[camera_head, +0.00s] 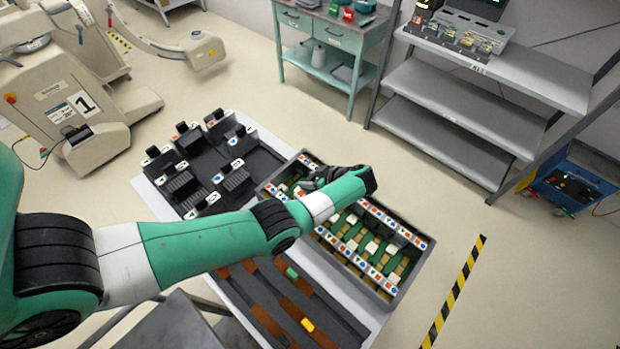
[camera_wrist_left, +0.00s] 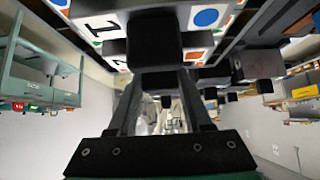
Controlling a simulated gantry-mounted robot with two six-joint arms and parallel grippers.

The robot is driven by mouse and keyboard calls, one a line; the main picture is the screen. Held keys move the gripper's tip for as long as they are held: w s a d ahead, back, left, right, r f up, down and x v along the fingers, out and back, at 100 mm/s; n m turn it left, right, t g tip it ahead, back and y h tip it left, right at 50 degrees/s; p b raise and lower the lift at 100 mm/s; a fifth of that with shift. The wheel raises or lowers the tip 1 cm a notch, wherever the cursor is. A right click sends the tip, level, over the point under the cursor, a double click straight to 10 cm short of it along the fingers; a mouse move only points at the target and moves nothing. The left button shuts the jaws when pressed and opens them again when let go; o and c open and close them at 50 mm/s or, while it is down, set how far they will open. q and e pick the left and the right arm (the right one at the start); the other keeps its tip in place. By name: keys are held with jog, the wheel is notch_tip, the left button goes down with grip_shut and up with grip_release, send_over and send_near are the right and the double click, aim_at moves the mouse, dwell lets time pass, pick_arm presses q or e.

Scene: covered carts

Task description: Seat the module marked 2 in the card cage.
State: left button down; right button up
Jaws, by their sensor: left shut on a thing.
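The card cage (camera_head: 398,288) is a grey open box on the right of the cart, with green slots and rows of white labels with coloured marks. My left gripper (camera_head: 322,176) is at its far-left end, shut on a dark block-like handle (camera_wrist_left: 154,40). Right behind it, a white label (camera_wrist_left: 108,24) reads like a 1 and others carry a blue dot and orange marks. I cannot tell whether this label belongs to the held piece or the cage, or how deep the piece sits. The module marked 2 cannot be identified for certain. My right gripper is not in view.
Several dark modules with white labels stand in a black tray (camera_head: 262,160) left of the cage. In front lie dark rails (camera_head: 262,300) with a green and a yellow piece.

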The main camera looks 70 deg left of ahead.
pick_arm(q)
jog(key=shift+f, duration=0.1)
dwell(0.5)
jog(key=shift+c, duration=1.2)
grip_release()
jog(key=p+v, duration=0.2)
jog(key=v, duration=0.9)
jog(key=shift+w+d+r, duration=0.15)
jog(key=shift+r, duration=0.05)
